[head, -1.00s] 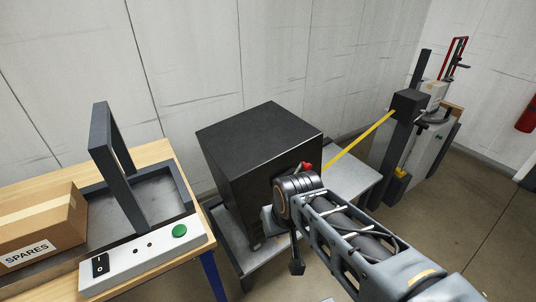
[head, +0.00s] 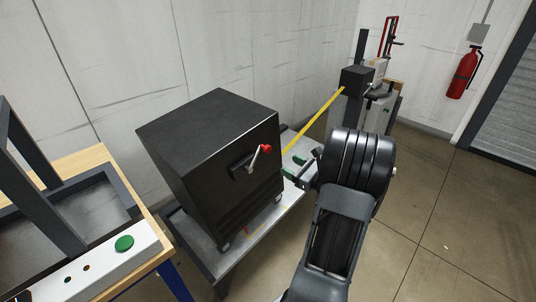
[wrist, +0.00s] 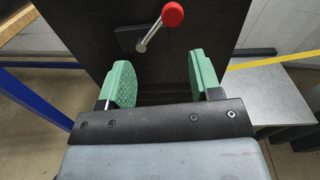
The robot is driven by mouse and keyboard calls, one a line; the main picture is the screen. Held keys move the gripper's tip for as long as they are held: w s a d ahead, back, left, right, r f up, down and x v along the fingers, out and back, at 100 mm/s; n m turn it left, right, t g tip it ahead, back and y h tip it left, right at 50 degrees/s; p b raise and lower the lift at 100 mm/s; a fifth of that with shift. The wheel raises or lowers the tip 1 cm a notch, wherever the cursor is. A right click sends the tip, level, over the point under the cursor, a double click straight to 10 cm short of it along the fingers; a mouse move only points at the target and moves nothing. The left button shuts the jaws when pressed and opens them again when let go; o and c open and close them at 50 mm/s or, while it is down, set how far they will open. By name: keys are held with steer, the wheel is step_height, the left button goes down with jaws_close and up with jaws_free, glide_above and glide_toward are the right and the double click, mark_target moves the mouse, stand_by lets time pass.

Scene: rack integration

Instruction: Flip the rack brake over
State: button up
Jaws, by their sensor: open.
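The rack brake (head: 257,158) is a short metal lever with a red knob, mounted on a dark plate on the front face of a black box. The lever slants up and to the right in the head view. In the wrist view the brake lever (wrist: 153,33) also slants up right, with its red knob at the top. My gripper (head: 295,167) is open and empty, to the right of the lever in the head view. In the wrist view its green finger pads (wrist: 162,80) stand apart, below the lever and not touching it.
The black box (head: 205,150) stands on a grey low platform (head: 185,240). A bench with a green button (head: 124,243) is at left. A yellow strap (head: 315,118) runs to a post at the back. A fire extinguisher (head: 466,73) hangs at right. The floor at right is clear.

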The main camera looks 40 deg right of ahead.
mark_target(269, 150)
steer(key=shift+m+h, duration=0.4)
steer(key=shift+m, duration=0.1)
steer(key=w, duration=0.8)
steer(key=w+a+p, duration=0.1)
steer(key=w, duration=0.4)
steer(key=shift+f, duration=0.2)
jaws_close()
